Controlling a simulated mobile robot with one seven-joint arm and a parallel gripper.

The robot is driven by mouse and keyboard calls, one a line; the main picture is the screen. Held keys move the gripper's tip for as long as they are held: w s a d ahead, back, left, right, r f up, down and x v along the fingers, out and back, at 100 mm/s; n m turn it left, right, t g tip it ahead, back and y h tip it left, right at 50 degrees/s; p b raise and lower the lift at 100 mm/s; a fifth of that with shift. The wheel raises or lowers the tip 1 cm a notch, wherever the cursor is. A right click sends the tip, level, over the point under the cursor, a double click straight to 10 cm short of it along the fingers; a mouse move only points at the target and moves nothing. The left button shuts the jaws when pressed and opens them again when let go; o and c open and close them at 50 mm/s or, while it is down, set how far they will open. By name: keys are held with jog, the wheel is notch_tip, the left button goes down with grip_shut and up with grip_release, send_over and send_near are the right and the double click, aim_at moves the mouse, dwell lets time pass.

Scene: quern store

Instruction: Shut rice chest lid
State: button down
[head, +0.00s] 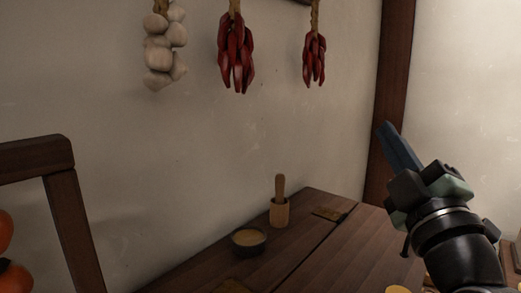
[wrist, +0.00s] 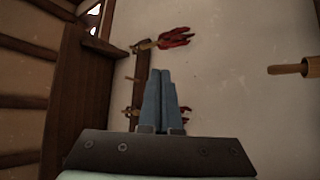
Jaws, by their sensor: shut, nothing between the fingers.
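The dark wooden rice chest (head: 305,215) stands against the wall in the head view, with two metal hinges along a seam in its top. The lid (head: 345,250) lies in front of the seam and looks about level with the back strip; its front edge is cut off or hidden, so I cannot tell if it is fully shut. My gripper (head: 388,128) is raised at the right, above and apart from the chest, pointing up and left. Its blue fingers are together and empty, as the wrist view (wrist: 160,75) also shows.
Garlic (head: 160,50) and red chillies (head: 236,55) hang above. A dark post (head: 393,80) stands behind my gripper. A wooden frame (head: 70,215) with orange fruit is at left.

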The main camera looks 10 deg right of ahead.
jog(key=s+d+f+m+g+h+b, duration=0.1)
jog(key=s+d+f+m+h+b, duration=0.2)
jog(key=f+b, duration=0.5)
jog(key=s+d+f+m+h+b, duration=0.4)
jog(key=s+f+m+h+b, duration=0.2)
jog(key=b, duration=0.5)
jog(key=s+d+f+m+g+h+b, duration=0.1)
jog(key=s+d+f+m+h+b, duration=0.2)
jog(key=f+m+b, duration=0.5)
jog(key=shift+s+d+f+g+h+b, duration=0.25)
jog(key=shift+s+f+h+b, duration=0.45)
jog(key=shift+f+h, duration=0.7)
jog(key=shift+r, duration=0.1)
notch_tip(320, 180, up, 4)
jog(key=p, duration=0.4)
jog(key=w+a+v, duration=0.1)
jog(key=v, duration=0.9)
jog(key=shift+a+b, duration=0.3)
jog(key=shift+b, duration=0.05)
